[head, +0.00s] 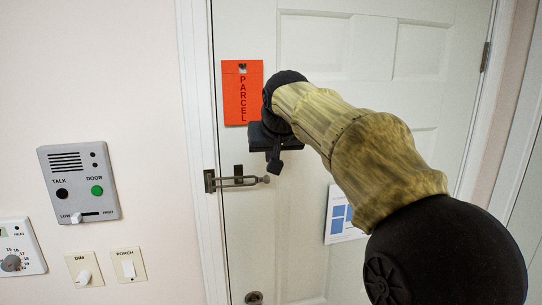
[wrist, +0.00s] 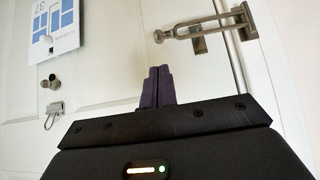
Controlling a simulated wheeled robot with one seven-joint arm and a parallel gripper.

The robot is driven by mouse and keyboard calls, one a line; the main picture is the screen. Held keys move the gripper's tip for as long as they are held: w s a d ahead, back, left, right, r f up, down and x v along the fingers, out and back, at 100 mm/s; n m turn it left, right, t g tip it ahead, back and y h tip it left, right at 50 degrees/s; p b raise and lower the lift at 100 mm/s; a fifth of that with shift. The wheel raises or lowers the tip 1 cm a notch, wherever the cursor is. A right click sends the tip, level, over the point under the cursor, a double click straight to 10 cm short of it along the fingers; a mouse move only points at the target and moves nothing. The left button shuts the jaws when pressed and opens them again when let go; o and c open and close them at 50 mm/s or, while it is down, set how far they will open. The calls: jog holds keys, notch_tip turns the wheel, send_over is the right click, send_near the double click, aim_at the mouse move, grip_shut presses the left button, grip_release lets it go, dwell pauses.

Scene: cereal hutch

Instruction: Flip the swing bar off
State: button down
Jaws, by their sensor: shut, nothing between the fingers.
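The swing bar (head: 245,181) is a slim bronze-coloured metal loop, mounted on the door frame and reaching right across the edge of the white door (head: 300,225). A small plate (head: 238,171) sits on the door by the bar. My gripper (head: 274,166) is shut and empty, just above and right of the bar's free end in the head view. In the wrist view, the bar (wrist: 205,29) runs across the upper right, and its knobbed end is just beyond my shut dark fingertips (wrist: 159,72). I see a small gap in the picture; contact cannot be told.
An orange parcel tag (head: 240,95) hangs above the bar, beside my wrist. A white and blue sheet (head: 340,218) is on the door. A round lock (head: 254,297) is lower down. An intercom (head: 78,183) and switches (head: 84,270) are on the left wall.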

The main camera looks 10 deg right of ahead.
jog(key=p+x, duration=0.2)
jog(key=x, duration=0.6)
jog(key=shift+w+f+p, duration=0.2)
jog(key=shift+p, duration=0.1)
jog(key=shift+d, duration=0.15)
